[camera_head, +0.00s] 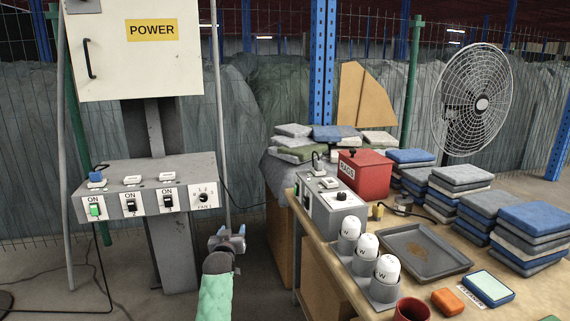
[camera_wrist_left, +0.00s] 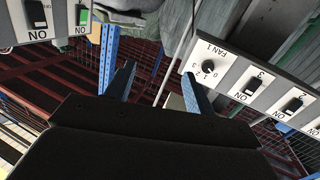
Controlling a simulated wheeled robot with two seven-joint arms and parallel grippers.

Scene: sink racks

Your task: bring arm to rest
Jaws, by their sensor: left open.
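My left gripper (camera_head: 228,238) is in the lower middle of the head view, at the end of a green-sleeved arm. Its jaws are apart with nothing between them. It is in open space, right of and lower than the grey switch box (camera_head: 140,185) and left of the table. In the left wrist view, the two fingers of my left gripper (camera_wrist_left: 158,88) stand apart, and the upside-down switch box (camera_wrist_left: 265,92) with the FAN 1 dial shows to their right. My right gripper is in neither view.
The wooden table (camera_head: 530,290) holds a grey tray (camera_head: 425,252), white-topped cups (camera_head: 367,247), a red rags box (camera_head: 363,172), a second switch box (camera_head: 328,198) and cloth stacks (camera_head: 535,228). A fan (camera_head: 472,100) stands behind. A POWER cabinet (camera_head: 135,60) hangs above the left box.

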